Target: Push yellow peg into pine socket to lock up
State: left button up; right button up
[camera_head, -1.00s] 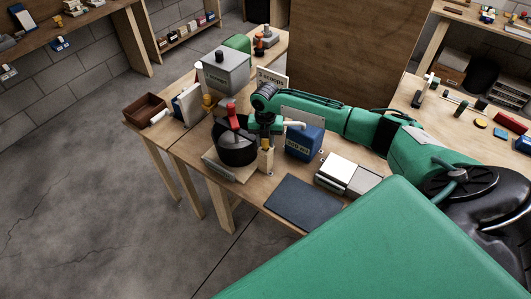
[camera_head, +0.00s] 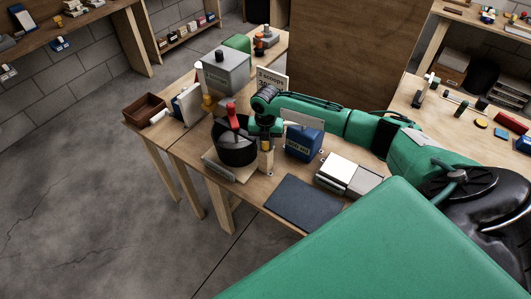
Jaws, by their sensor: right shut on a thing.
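The pine socket (camera_head: 265,163) is a small upright light-wood post at the front of the workbench, beside the black round pot. The yellow peg (camera_head: 266,146) shows as a small dark-and-yellow bit right above the socket. My right gripper (camera_head: 266,138) points down over the socket and is shut on the peg. The gripper hides most of the peg, so I cannot tell how deep it sits. My left gripper is not in view.
A black pot (camera_head: 235,150) with a red handle (camera_head: 232,117) stands just left of my right gripper. A blue box (camera_head: 304,144) is close on the right. A dark mat (camera_head: 302,202) and a white-topped device (camera_head: 348,175) lie nearer the front edge. A grey box (camera_head: 224,73) stands behind.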

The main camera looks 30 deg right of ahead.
jog(key=shift+f, duration=0.15)
jog(key=o, duration=1.2)
notch_tip(320, 180, up, 14)
jog(key=b, duration=0.4)
jog(key=shift+f, duration=0.1)
